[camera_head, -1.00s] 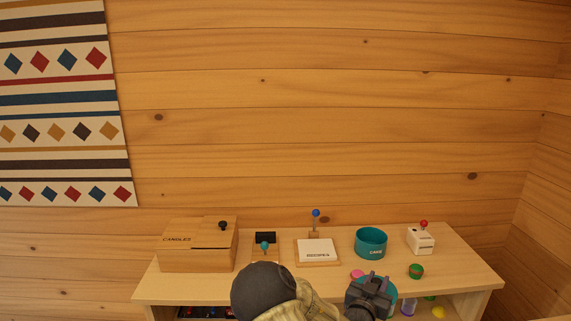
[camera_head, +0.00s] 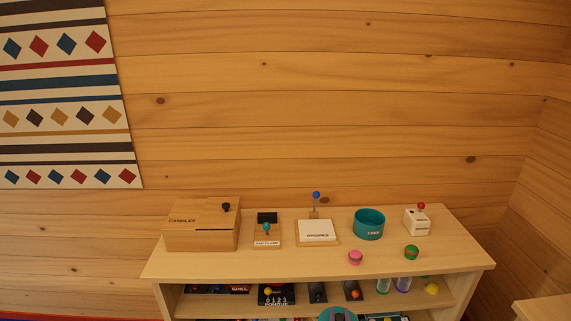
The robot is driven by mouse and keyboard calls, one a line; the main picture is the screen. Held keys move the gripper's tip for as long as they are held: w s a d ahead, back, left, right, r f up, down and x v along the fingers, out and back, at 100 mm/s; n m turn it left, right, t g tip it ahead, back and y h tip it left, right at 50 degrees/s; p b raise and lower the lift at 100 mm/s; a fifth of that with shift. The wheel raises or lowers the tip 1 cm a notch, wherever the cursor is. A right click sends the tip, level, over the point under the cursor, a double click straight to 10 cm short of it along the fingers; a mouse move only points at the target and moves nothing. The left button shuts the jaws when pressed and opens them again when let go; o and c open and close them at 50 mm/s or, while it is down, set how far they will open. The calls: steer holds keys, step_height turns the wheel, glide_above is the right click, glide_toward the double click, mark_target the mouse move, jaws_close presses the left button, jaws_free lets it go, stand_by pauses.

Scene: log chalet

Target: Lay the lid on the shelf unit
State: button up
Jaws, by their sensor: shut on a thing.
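The teal round lid (camera_head: 325,314) shows only in part at the bottom edge of the picture, in front of the shelf unit (camera_head: 200,266). A small grey piece of my gripper (camera_head: 340,317) shows at the lid's middle, shut on it; most of the gripper and the rest of the lid are cut off by the edge. An open teal round tin (camera_head: 369,226) with a pale label stands on the unit's top, towards the right. The lid is apart from the tin and below the level of the top.
The top's front left is bare.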

steer(key=shift+s+a+f+n+y, duration=0.2)
steer(key=shift+s+f+n+y, duration=0.1)
steer(key=shift+s+f+y, duration=0.2)
steer(key=s+f, duration=0.4)
steer(key=f, duration=0.1)
steer(key=shift+s+f, duration=0.2)
steer(key=shift+d, duration=0.1)
stand_by(1.7)
